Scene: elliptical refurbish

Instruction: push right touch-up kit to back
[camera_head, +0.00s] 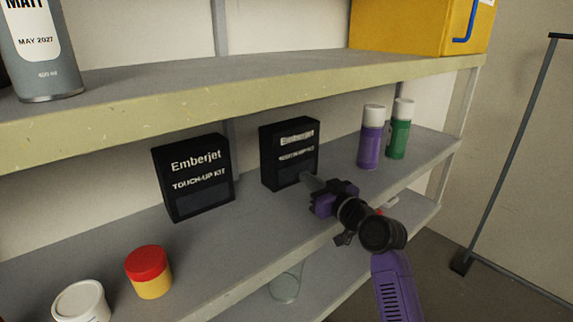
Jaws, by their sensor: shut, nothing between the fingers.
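Two black boxes labelled "Emberjet TOUCH-UP KIT" stand upright on the grey middle shelf (255,226). My gripper (307,178) is shut and empty. Its fingertips are at the lower right of the right kit's front face, and I cannot tell whether they touch it. My arm reaches in from the lower right.
A purple spray can (371,140) and a green spray can (399,132) stand right of the right kit. A red-lidded yellow jar (149,272) and a white tub (80,302) sit at the front left. The upper shelf's edge (230,103) runs above the kits.

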